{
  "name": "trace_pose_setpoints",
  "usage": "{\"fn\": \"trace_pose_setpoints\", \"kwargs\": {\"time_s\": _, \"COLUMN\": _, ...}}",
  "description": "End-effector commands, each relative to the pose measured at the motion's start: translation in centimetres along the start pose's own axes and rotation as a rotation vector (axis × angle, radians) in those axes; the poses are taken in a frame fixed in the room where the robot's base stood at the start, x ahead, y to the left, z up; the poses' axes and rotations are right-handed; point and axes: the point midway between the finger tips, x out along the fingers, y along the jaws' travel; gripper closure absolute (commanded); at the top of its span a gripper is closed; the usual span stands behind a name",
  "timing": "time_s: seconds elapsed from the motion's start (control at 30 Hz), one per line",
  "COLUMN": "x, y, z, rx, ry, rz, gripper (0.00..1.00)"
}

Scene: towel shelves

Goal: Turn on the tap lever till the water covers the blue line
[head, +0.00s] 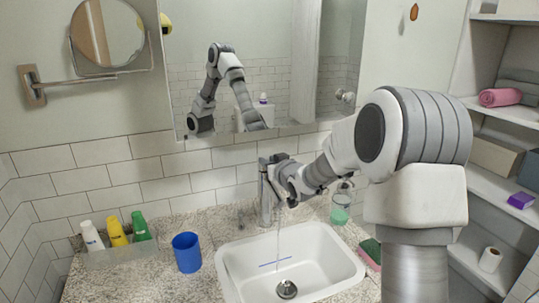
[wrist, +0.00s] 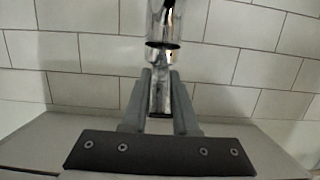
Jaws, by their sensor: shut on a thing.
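The chrome tap (head: 265,195) stands behind the white sink basin (head: 236,262). My gripper (head: 283,178) is at the tap's top in the head view. In the wrist view its two grey fingers (wrist: 160,92) are shut on the shiny tap lever (wrist: 160,105), one on each side. A thin stream of water (head: 278,235) seems to run down from the spout into the basin. The blue line (head: 275,263) shows on the basin's inner wall, above the dark drain (head: 287,289). I cannot make out a water level. My gripper and wrist hide part of the tap.
A blue cup (head: 187,253) stands left of the basin, and a tray of coloured bottles (head: 117,256) is farther left. A green soap bottle (head: 340,207) and a sponge (head: 371,252) are on the right. A mirror (head: 260,65) hangs above; shelves (head: 500,185) stand at right.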

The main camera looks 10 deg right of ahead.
Motion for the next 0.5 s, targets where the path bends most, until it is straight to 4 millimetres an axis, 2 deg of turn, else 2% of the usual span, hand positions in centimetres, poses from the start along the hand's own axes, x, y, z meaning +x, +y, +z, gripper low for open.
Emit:
{"fn": "trace_pose_setpoints", "kwargs": {"time_s": 0.03, "x": -0.03, "y": -0.07, "z": -0.83, "rx": 0.000, "ry": -0.024, "rz": -0.001, "gripper": 1.00}}
{"fn": "trace_pose_setpoints", "kwargs": {"time_s": 0.5, "x": 0.38, "y": -0.03, "z": -0.56, "rx": 0.000, "ry": -0.127, "rz": 0.000, "gripper": 1.00}}
